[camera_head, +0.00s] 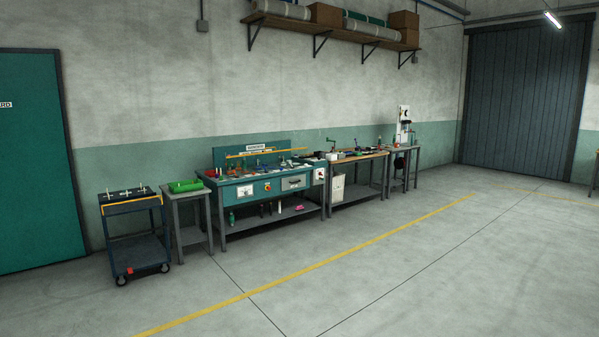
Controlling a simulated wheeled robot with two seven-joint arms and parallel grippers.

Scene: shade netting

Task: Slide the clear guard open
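A teal machine bench (268,190) stands against the far wall, with a raised back panel (250,147) behind its top. A yellow bar (266,153) runs lengthwise above the bench top. I cannot make out a clear guard at this distance, nor whether any guard there is open or shut. Small tools and parts lie on the bench top, too small to tell apart. Neither of my grippers shows in this view.
A blue wheeled cart (135,240) and a small table with a green item (186,186) stand left of the bench. A wooden-topped workbench (357,157) stands to its right. The concrete floor (380,270) in front is clear, crossed by a yellow line.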

